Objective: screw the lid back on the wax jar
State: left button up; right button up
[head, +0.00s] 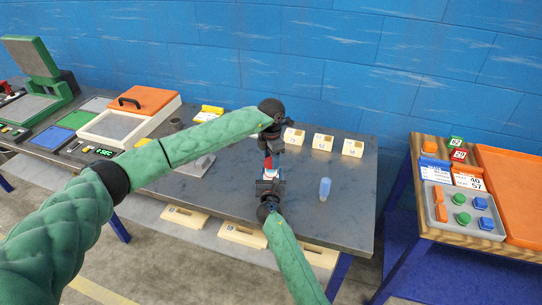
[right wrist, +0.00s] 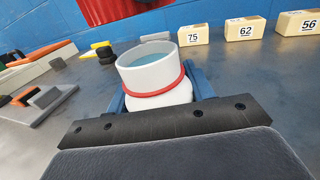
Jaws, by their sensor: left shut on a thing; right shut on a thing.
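The wax jar (right wrist: 152,80) is white with a red ring and stands open at the top, pale blue inside, in the right wrist view. My right gripper (right wrist: 158,92) is shut around it with blue fingers; in the head view the jar (head: 269,174) is small, above the table. My left gripper (head: 268,158) is directly over the jar, pointing down and shut on a small red thing, seemingly the lid (head: 268,163). A red piece also shows at the top edge of the right wrist view (right wrist: 108,8), cut off. There is a gap between it and the jar.
The grey table (head: 345,215) holds a translucent blue bottle (head: 324,189) right of the jar and three cream numbered blocks (head: 323,142) behind. A grey plate (head: 196,166) lies to the left. A separate wooden table (head: 432,228) with trays stands at right.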

aim_at(271, 171)
pick_arm(q)
jog(key=shift+f, duration=0.35)
jog(key=shift+f, duration=0.1)
jog(key=shift+f, duration=0.8)
jog(key=shift+f, duration=0.55)
dwell(0.4)
